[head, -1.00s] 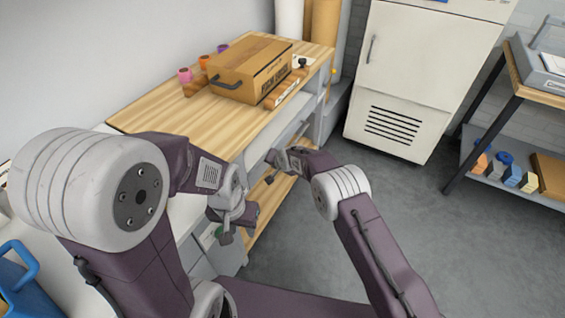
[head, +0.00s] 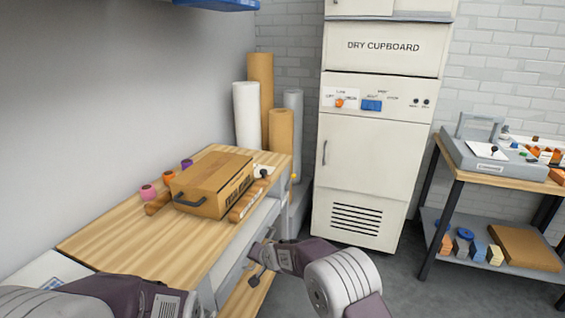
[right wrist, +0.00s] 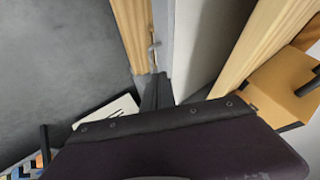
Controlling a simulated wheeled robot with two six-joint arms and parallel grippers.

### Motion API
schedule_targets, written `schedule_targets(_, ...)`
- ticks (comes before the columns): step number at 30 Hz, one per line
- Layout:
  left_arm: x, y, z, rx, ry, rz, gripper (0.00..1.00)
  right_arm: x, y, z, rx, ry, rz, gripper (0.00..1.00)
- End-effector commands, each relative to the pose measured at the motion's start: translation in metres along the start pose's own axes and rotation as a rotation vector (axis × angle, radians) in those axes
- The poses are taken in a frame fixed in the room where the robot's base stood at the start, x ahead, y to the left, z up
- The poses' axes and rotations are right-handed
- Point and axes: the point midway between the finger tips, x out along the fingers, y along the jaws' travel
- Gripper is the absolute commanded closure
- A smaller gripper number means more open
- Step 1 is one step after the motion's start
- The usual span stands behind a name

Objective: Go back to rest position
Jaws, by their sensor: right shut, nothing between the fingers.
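My right gripper (head: 257,268) is low in the head view, beside the front of the wooden workbench (head: 130,240). In the right wrist view its dark fingers (right wrist: 158,92) are together with nothing between them, near a metal handle (right wrist: 153,52). My left arm shows only in part at the bottom left of the head view; its gripper is out of frame.
A cardboard box (head: 212,185) with a dark handle stands on the workbench among coloured spools. A white dry cupboard (head: 365,175) stands at the back. A dark-legged shelf table (head: 500,178) is at right. Grey floor lies between.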

Motion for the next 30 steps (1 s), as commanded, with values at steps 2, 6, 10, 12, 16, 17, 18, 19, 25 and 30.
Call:
schedule_targets(2, 0.0, 0.0, 0.0, 0.0, 0.0, 0.0, 0.64, -0.046, 0.018, -0.059, 0.061, 0.084, 0.005, 1.0)
schedule_targets(6, 0.0, 0.0, 0.0, 0.0, 0.0, 0.0, 0.64, -0.14, 0.099, -0.092, 0.122, 0.119, 0.121, 1.0)
schedule_targets(10, 0.0, 0.0, 0.0, 0.0, 0.0, 0.0, 0.64, -0.211, 0.175, -0.047, 0.082, 0.032, 0.261, 1.0)
schedule_targets(12, 0.0, 0.0, 0.0, 0.0, 0.0, 0.0, 0.64, -0.235, 0.204, -0.012, 0.044, -0.039, 0.317, 1.0)
schedule_targets(16, 0.0, 0.0, 0.0, 0.0, 0.0, 0.0, 0.64, -0.265, 0.24, 0.056, -0.037, -0.192, 0.386, 1.0)
schedule_targets(17, 0.0, 0.0, 0.0, 0.0, 0.0, 0.0, 0.64, -0.27, 0.246, 0.071, -0.058, -0.232, 0.396, 1.0)
schedule_targets(18, 0.0, 0.0, 0.0, 0.0, 0.0, 0.0, 0.64, -0.276, 0.253, 0.091, -0.089, -0.286, 0.407, 1.0)
schedule_targets(19, 0.0, 0.0, 0.0, 0.0, 0.0, 0.0, 0.64, -0.28, 0.258, 0.107, -0.113, -0.33, 0.415, 1.0)
schedule_targets(25, -0.047, 0.001, -0.005, 0.0, 0.0, 0.0, 0.64, -0.328, 0.249, 0.124, -0.268, -0.491, 0.412, 1.0)
schedule_targets(30, -0.104, 0.002, -0.011, 0.0, 0.001, 0.0, 0.64, -0.37, 0.222, 0.096, -0.266, -0.49, 0.412, 1.0)
